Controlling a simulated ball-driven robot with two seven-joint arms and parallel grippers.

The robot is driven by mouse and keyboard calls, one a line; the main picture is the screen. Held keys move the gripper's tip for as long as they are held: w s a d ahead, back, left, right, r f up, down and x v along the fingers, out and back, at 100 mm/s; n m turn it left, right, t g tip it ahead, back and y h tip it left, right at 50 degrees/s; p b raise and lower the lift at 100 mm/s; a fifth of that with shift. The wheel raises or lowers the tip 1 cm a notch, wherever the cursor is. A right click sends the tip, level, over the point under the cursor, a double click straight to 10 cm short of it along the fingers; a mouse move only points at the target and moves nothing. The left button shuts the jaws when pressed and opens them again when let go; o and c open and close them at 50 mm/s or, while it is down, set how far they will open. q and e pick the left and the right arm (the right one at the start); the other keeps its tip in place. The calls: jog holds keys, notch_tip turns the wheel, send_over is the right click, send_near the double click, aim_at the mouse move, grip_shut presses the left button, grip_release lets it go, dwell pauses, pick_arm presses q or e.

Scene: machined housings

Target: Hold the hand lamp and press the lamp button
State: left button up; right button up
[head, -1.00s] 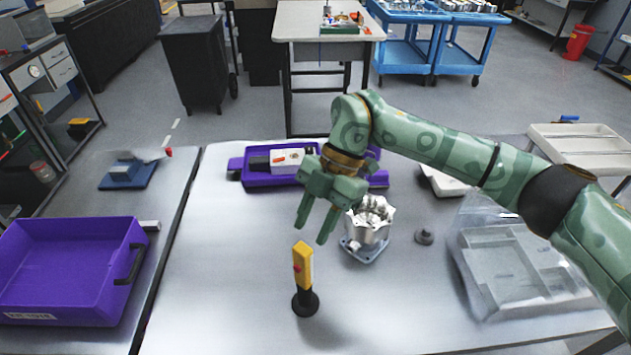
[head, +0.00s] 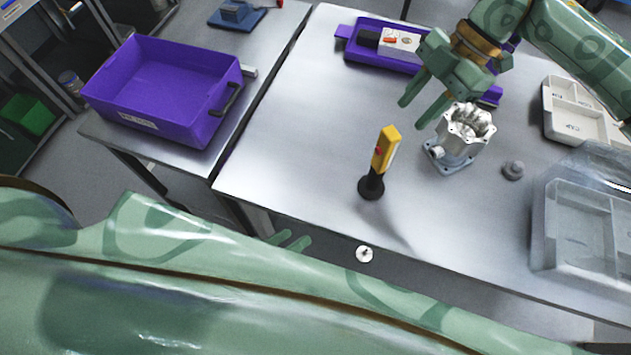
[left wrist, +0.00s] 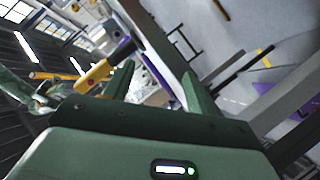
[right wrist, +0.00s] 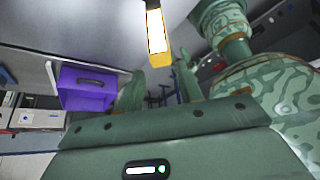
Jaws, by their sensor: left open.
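The hand lamp (head: 386,150), yellow with a black round base, stands upright on the table near the front edge. Its red lamp button (head: 378,152) faces left in the head view. The lamp also shows in the left wrist view (left wrist: 93,77) and the right wrist view (right wrist: 156,32). My left gripper (head: 291,240) is open and empty, low by the table's front edge, to the left of the lamp and apart from it. My right gripper (head: 412,114) is open and empty, above and behind the lamp, beside the metal housing, not touching the lamp.
A machined housing (head: 467,128) stands on a blue-grey plate right of the lamp, with a small grey knob (head: 513,170) beside it. A purple tray (head: 360,52) lies behind. A grey tray (head: 585,225) is at right, a purple bin (head: 165,85) at left. Table left of the lamp is clear.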

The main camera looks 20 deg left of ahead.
pick_arm(q)
jog(key=w+d+r+m+h, duration=0.2)
jog(key=w+d+r, duration=0.1)
jog(key=w+r, duration=0.15)
jog(key=m+h, duration=0.4)
jog(key=m, duration=0.6)
send_near(390, 156)
jog(key=s+a+f, duration=0.1)
jog(key=a+f, duration=0.2)
jog(key=f, duration=0.1)
jog(key=x, duration=1.5)
jog(key=shift+w+a+r, duration=0.15)
jog(key=shift+a, duration=0.05)
pick_arm(e)
jog(key=shift+w, duration=0.1)
pick_arm(q)
jog(key=c, duration=1.2)
pick_arm(e)
grip_shut()
